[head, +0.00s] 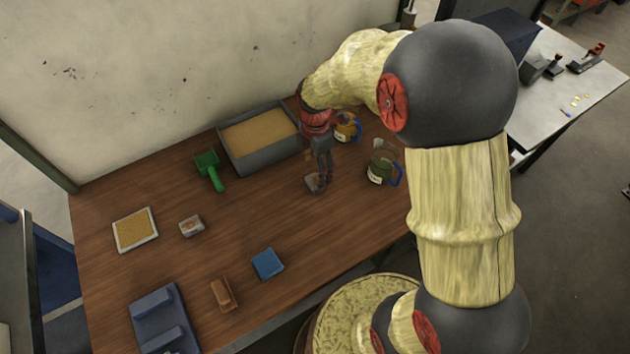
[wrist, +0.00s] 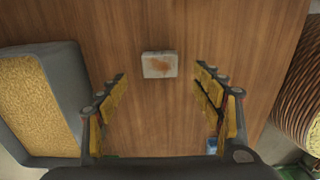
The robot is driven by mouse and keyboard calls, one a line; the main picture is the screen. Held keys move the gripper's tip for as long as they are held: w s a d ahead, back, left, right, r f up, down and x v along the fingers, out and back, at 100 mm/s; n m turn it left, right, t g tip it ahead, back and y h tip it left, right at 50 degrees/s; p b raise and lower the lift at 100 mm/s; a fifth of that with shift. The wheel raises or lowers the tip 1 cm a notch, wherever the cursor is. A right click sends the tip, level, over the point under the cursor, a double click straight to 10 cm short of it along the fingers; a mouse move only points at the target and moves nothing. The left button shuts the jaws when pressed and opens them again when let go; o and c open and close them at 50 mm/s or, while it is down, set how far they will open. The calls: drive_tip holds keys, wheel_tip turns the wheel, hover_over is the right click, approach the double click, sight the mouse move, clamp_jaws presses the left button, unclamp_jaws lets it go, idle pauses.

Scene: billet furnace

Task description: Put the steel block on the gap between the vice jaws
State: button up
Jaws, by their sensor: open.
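The steel block (head: 314,186) is a small grey block on the wooden table, directly under my gripper (head: 324,180). In the wrist view the block (wrist: 159,64) looks pale grey with a rust-brown patch. It lies flat near the gap between the fingertips of my gripper (wrist: 160,80), with bare wood on both sides. The fingers are wide apart and hold nothing. The blue vice (head: 160,322) stands at the table's near left corner, with two raised parallel jaws and a gap between them. The gripper is far to the right of the vice.
A grey bin (head: 270,158) of yellow grain, a green scoop (head: 209,170) and two jugs (head: 346,128) (head: 381,167) stand around the gripper. A pale tray (head: 135,230), a small patched block (head: 191,226), a brown block (head: 223,294) and a blue block (head: 267,264) lie leftward.

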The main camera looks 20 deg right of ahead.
sight(315, 181)
wheel_tip(315, 181, down, 8)
drive_tip(key=shift+a+r+b, duration=0.1)
drive_tip(key=shift+r+b, duration=0.1)
drive_tip(key=shift+b, duration=0.7)
clamp_jaws()
idle(0.5)
drive_tip(key=shift+r, duration=0.1)
